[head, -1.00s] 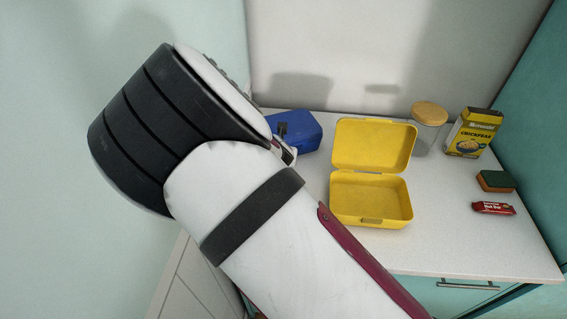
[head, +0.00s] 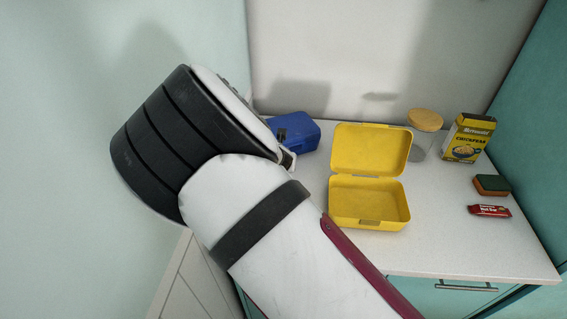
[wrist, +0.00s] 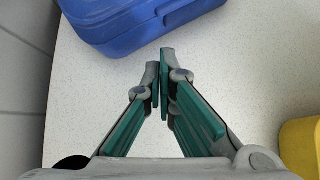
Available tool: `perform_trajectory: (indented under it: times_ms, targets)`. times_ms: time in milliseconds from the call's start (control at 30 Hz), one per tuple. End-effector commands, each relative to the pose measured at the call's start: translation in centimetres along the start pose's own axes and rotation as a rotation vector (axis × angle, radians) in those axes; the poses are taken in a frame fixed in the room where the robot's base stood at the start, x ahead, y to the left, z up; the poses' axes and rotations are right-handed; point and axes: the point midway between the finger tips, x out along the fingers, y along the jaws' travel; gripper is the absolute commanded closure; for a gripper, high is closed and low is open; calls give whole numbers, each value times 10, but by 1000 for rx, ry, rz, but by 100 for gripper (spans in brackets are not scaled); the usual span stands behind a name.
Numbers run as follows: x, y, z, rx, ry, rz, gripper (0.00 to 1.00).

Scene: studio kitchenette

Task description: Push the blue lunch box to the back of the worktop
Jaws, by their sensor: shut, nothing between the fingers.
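The blue lunch box (head: 298,132) is closed and stands on the worktop (head: 459,241) at the back left, near the wall. My arm hides its left part in the head view. In the wrist view the blue lunch box (wrist: 137,22) fills the top left, with its near side facing my gripper (wrist: 160,72). My gripper is shut and empty. Its fingertips point at the lunch box, with a small strip of worktop showing between them and the box. In the head view my arm mostly hides the gripper.
An open yellow lunch box (head: 369,208) stands right of the blue one; its edge shows in the wrist view (wrist: 302,145). Further right are a jar with a wooden lid (head: 425,120), a chickpeas box (head: 468,138), a sponge (head: 492,185) and a red bar (head: 489,211).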

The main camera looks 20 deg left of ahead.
Motion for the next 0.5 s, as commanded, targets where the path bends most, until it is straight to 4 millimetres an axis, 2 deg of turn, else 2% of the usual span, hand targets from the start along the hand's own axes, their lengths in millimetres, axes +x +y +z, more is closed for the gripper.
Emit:
perform_trajectory:
  times_ms: [67, 500]
  targets:
    - [0, -1, 0, 2, 0, -3, 100]
    - [-61, 0, 0, 1, 0, -1, 100]
